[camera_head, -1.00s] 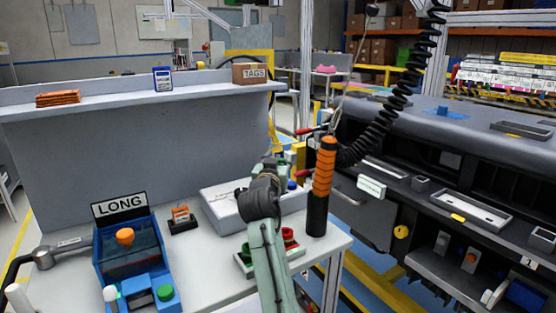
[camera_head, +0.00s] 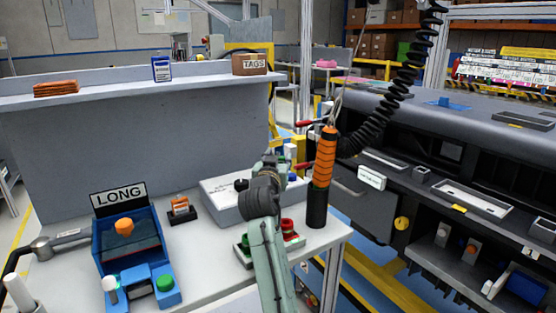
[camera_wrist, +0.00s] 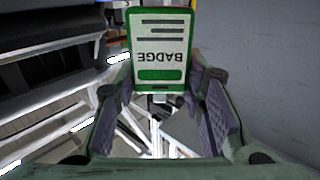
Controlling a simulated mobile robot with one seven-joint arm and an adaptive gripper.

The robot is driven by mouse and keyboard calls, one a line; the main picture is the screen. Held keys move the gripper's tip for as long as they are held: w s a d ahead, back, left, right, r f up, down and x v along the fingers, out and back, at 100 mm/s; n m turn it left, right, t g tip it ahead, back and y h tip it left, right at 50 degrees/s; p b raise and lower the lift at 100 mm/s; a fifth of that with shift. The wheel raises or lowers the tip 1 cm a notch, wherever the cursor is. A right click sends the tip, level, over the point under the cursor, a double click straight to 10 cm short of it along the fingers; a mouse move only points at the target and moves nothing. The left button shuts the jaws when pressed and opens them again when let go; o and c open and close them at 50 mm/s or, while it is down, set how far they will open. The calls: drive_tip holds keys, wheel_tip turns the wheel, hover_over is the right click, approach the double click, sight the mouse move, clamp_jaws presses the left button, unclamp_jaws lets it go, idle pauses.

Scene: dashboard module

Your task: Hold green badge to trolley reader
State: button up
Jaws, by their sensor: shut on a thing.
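The green-bordered badge (camera_wrist: 160,48), with a white face and upside-down lettering, shows upright in the wrist view. My gripper (camera_wrist: 161,84) is shut on its edge between the two ribbed finger pads. In the camera_head view my arm reaches over the bench, and its forearm and wrist hide most of the gripper and the badge. I cannot make out the trolley reader for certain in either view.
An orange-and-black tool (camera_head: 321,177) hangs on a coiled cord close right of my arm. A grey box (camera_head: 218,196), a red-and-green button unit (camera_head: 290,231) and a blue LONG station (camera_head: 128,248) stand on the bench (camera_head: 200,275). The dashboard module (camera_head: 450,140) fills the right.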

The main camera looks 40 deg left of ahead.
drive_tip(key=shift+r+p, duration=2.2)
drive_tip(key=shift+r, duration=0.85)
drive_tip(key=shift+f, duration=0.15)
